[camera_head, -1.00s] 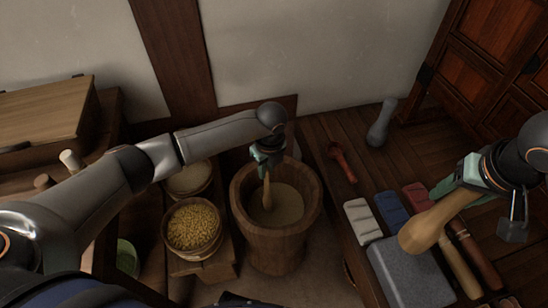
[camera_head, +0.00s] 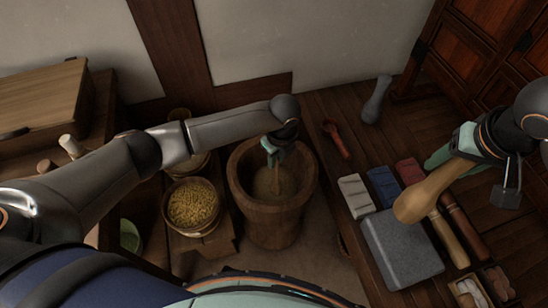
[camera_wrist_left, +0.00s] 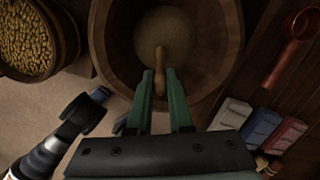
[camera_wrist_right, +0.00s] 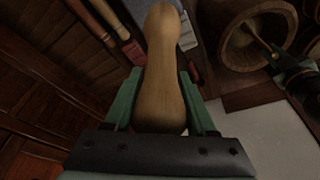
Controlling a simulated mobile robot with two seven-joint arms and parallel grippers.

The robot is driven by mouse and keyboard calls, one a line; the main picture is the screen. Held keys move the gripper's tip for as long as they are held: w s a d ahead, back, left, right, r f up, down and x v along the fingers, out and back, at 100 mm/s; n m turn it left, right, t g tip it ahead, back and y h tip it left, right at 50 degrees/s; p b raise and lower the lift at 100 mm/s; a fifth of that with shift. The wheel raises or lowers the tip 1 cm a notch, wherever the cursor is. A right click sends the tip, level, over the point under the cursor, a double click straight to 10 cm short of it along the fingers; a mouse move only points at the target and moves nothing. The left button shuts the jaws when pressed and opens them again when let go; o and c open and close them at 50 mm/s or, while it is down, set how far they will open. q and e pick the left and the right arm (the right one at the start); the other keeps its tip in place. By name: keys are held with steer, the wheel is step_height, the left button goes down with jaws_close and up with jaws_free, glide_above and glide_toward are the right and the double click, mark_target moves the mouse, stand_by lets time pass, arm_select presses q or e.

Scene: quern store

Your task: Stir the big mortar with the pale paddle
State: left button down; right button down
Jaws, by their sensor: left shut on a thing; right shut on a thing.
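The big mortar (camera_head: 273,222) is a deep wooden tub standing on the floor at the middle, with pale contents inside. My left gripper (camera_head: 273,155) is over its mouth, shut on the pale paddle (camera_head: 276,183). The paddle points down into the mortar, and its lower end is hard to make out in the contents. In the left wrist view the paddle (camera_wrist_left: 160,65) shows beyond the fingers, inside the mortar's rim. My right gripper (camera_head: 458,160) is shut on a thick pale wooden pestle (camera_head: 424,196), held above the right-hand bench; it fills the right wrist view (camera_wrist_right: 158,70).
A basket of yellow grain (camera_head: 193,203) stands left of the mortar. On the right are a red ladle (camera_head: 337,140), a grey pestle (camera_head: 376,100), white, blue and red blocks (camera_head: 382,186), and a grey stone slab (camera_head: 402,250). A wooden chest (camera_head: 40,100) is at far left.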

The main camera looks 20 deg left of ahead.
arm_select(q)
steer(key=shift+r, duration=0.1)
arm_select(e)
steer(key=shift+r, duration=0.2)
